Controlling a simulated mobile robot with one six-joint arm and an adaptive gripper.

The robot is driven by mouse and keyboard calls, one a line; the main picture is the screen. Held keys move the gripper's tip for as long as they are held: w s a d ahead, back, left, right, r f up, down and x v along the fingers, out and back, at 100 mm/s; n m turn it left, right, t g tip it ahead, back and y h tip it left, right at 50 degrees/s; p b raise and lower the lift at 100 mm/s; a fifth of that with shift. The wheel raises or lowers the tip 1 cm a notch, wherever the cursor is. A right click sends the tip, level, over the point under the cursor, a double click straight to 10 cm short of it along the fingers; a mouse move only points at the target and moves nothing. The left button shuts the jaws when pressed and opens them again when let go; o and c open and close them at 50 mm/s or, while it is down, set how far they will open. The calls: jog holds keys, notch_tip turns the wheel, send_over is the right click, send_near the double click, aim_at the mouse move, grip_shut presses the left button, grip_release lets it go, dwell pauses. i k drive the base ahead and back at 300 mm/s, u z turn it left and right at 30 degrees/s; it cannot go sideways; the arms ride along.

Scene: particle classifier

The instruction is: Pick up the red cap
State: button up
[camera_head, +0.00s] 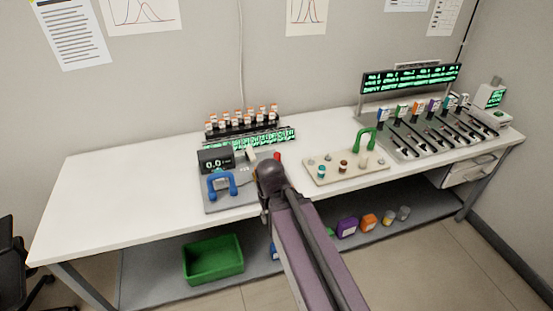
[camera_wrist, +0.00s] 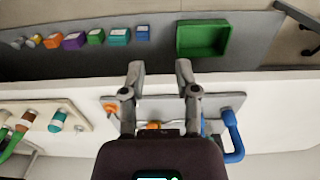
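A small red piece (camera_head: 277,156), which looks like the red cap, shows just behind my arm at the right of the grey device with the display (camera_head: 212,198). Its lower part is hidden by my arm. In the wrist view two orange-red pieces show: one (camera_wrist: 153,125) low in the picture near the gripper base, one (camera_wrist: 110,107) at the left of the device plate. I cannot tell which one is the cap. My gripper (camera_wrist: 160,70) is open, with nothing between its fingertips, above the front edge of the bench. In the head view its fingers are hidden by my arm.
A blue handle (camera_head: 222,184) stands on the device. A beige board (camera_head: 345,170) with small pieces and a green handle (camera_head: 366,138) lies to the right. A vial rack (camera_head: 241,122) is behind. The bench (camera_head: 120,195) is clear at left. A green bin (camera_head: 213,260) sits on the lower shelf.

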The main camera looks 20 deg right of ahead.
aim_at(276, 156)
jog(key=k, duration=1.35)
jog(key=z, duration=0.55)
jog(key=i, duration=1.6)
jog(key=u, duration=0.55)
